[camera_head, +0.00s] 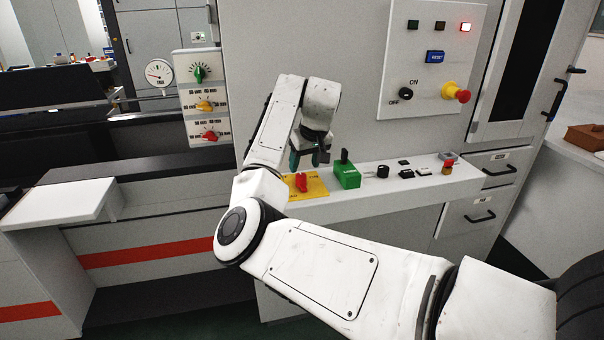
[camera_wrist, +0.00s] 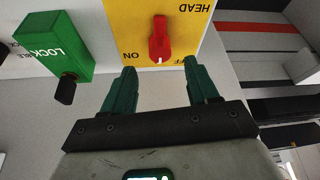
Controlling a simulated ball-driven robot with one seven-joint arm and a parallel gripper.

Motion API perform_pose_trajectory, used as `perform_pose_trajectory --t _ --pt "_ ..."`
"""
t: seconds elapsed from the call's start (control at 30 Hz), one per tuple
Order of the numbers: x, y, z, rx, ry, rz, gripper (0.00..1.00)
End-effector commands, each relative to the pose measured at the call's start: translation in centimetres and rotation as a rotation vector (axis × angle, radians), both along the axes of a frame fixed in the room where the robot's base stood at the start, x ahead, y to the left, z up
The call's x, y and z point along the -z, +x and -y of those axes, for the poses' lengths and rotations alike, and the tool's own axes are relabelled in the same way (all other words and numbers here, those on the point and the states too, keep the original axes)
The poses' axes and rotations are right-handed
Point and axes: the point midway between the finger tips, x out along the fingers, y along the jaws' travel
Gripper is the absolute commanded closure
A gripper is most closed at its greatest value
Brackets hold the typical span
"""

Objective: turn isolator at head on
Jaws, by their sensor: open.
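The isolator is a red rotary knob (camera_head: 301,182) on a yellow plate (camera_head: 318,187) on the light grey ledge. In the wrist view the red knob (camera_wrist: 160,42) shows close up, its white mark near the OFF label; the yellow plate (camera_wrist: 190,15) reads HEAD, ON and OFF, upside down. My gripper (camera_head: 308,160) is above and just behind the knob in the head view. In the wrist view its green fingers (camera_wrist: 158,80) are apart and empty, below the knob in the picture and not touching it.
A green LOCK block (camera_head: 347,177) with a black lever stands right beside the yellow plate. Further right are a black knob (camera_head: 383,171), black switches and a red button (camera_head: 448,167). The upright panel (camera_head: 425,70) with lamps rises behind the ledge.

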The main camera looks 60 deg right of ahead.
Motion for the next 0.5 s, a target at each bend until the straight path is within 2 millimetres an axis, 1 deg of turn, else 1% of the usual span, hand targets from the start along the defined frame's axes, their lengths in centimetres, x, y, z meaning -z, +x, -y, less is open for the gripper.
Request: perform_pose_trajectory --t 0.03,0.1,0.23,0.37,0.5 --pt "0.9 0.3 0.2 -0.002 0.002 -0.002 0.41" --pt "2.0 0.6 0.5 -0.001 0.002 -0.002 0.41" --pt "3.6 1.2 0.9 0.0 0.002 -0.001 0.41" --pt "4.5 1.5 1.1 0.001 0.001 -0.001 0.41" --pt "4.9 1.6 1.3 0.001 -0.001 0.0 0.41"
